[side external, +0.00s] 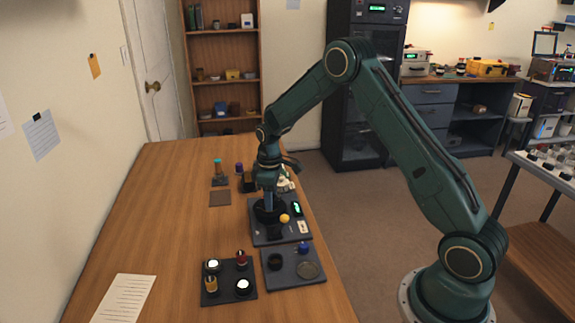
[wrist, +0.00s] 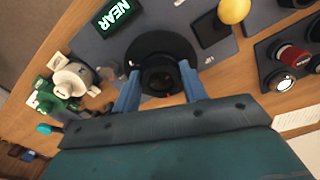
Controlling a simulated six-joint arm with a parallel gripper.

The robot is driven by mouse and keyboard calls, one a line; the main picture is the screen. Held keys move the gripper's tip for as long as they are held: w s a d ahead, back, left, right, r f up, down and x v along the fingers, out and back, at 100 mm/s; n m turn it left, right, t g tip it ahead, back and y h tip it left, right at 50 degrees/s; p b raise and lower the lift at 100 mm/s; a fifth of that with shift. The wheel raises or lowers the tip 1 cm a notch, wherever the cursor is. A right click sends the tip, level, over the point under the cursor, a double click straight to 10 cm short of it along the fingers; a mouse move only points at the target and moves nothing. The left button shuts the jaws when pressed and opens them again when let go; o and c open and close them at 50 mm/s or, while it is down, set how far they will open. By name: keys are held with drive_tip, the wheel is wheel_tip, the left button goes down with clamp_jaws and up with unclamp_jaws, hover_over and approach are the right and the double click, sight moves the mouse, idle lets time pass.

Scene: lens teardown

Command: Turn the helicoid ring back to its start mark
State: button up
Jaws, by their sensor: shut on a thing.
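The black helicoid ring (wrist: 161,76) sits on a round black base on a dark plate (side external: 262,237). My gripper (wrist: 160,96) has its two blue fingers on opposite sides of the ring and is shut on it, pointing down from above. In the side view my gripper (side external: 268,203) stands over the plate and largely hides the ring. A small display (wrist: 118,14) on the plate reads NEAR in green. Small light marks show near the ring, but I cannot tell which is the start mark.
A yellow ball (side external: 284,218) is on the plate. A dark tray (side external: 228,291) with lens parts and a second plate (side external: 313,283) lie in front. White and green fittings (wrist: 66,82) stand close beside my gripper. The table's left side (side external: 140,225) is mostly clear.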

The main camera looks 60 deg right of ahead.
drive_tip(key=shift+n, duration=0.6)
drive_tip(key=shift+w, duration=0.1)
drive_tip(key=o, duration=1)
drive_tip(key=shift+r, duration=0.15)
wheel_tip(320, 180, up, 14)
drive_tip(key=shift+f, duration=0.2)
drive_tip(key=shift+r, duration=0.1)
